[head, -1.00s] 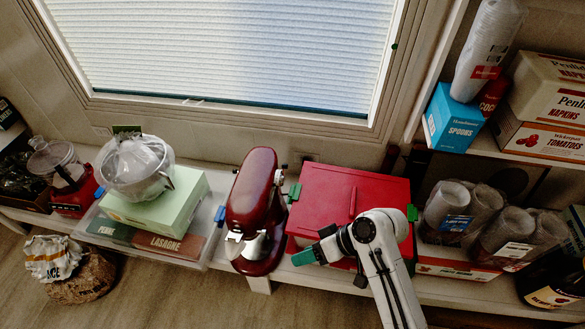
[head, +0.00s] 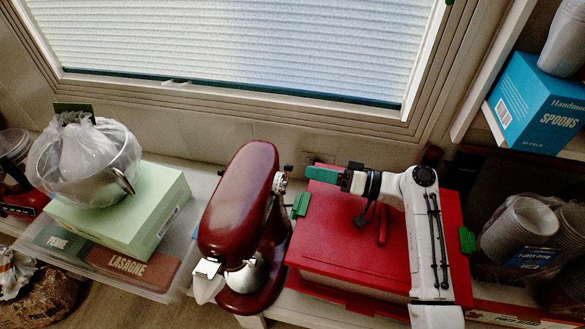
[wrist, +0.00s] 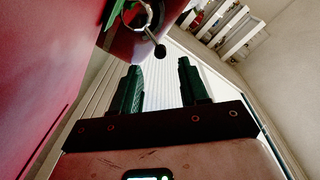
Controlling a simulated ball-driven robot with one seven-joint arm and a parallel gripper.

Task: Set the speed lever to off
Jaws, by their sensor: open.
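The red stand mixer (head: 238,205) stands on the counter with its head down. Its speed lever, a thin arm with a black knob (wrist: 159,51), sticks out from the mixer's side in the wrist view. In the head view a small dark knob (head: 288,168) shows at the right side of the mixer head. My gripper (head: 312,172) is just right of the mixer, above the red box, pointing at the lever side. In the wrist view my gripper (wrist: 158,66) is open and empty. The knob appears between and beyond its fingertips; contact cannot be seen.
The red box (head: 345,235) with green latches (head: 301,204) lies close under my arm. A green box (head: 125,205) bearing a plastic-wrapped bowl (head: 88,165) is left of the mixer. The window (head: 240,45) is behind; a shelf with a blue spoons box (head: 535,103) is at the right.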

